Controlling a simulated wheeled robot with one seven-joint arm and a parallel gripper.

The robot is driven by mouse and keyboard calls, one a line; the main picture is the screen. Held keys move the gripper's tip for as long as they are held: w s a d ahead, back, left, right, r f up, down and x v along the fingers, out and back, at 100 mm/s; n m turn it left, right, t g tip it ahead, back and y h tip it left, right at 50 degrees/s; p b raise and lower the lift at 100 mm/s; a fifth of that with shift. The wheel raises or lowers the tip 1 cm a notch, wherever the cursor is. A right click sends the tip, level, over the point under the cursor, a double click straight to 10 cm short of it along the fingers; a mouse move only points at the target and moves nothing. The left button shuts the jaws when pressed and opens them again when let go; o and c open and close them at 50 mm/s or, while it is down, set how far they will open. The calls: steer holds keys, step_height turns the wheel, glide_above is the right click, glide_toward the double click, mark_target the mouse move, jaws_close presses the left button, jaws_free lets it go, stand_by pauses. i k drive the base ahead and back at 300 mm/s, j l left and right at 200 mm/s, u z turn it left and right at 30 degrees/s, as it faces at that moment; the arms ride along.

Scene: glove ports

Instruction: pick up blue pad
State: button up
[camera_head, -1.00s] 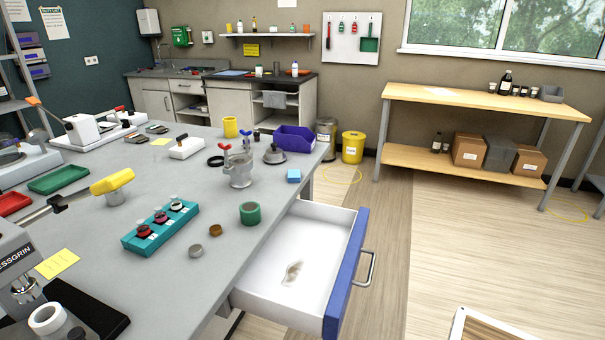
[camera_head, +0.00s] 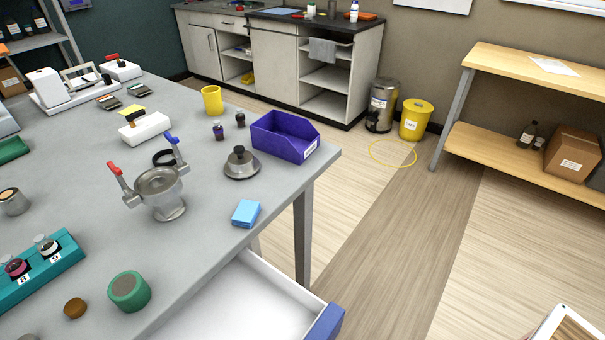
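The blue pad (camera_head: 246,213) is a small light-blue block lying flat on the grey table (camera_head: 205,235), close to the table's right edge. It lies in front of the purple bin (camera_head: 285,138) and to the right of a metal vessel with red and blue handles (camera_head: 160,190). Nothing touches it or covers it. My gripper is not in view.
A metal lidded piece (camera_head: 241,162) stands behind the pad. An open white drawer (camera_head: 245,300) with a blue front juts out below the table edge. A green roll (camera_head: 129,291) and a brown cap (camera_head: 75,308) are nearer.

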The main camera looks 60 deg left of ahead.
mark_target(247, 212)
steer(key=i+u, duration=0.35)
steer(key=i+l+u, duration=0.15)
steer(key=i+u, duration=0.2)
steer(key=i+l+u, duration=0.2)
steer(key=u, duration=2.25)
steer(key=i+l, duration=0.05)
steer(key=l, duration=0.05)
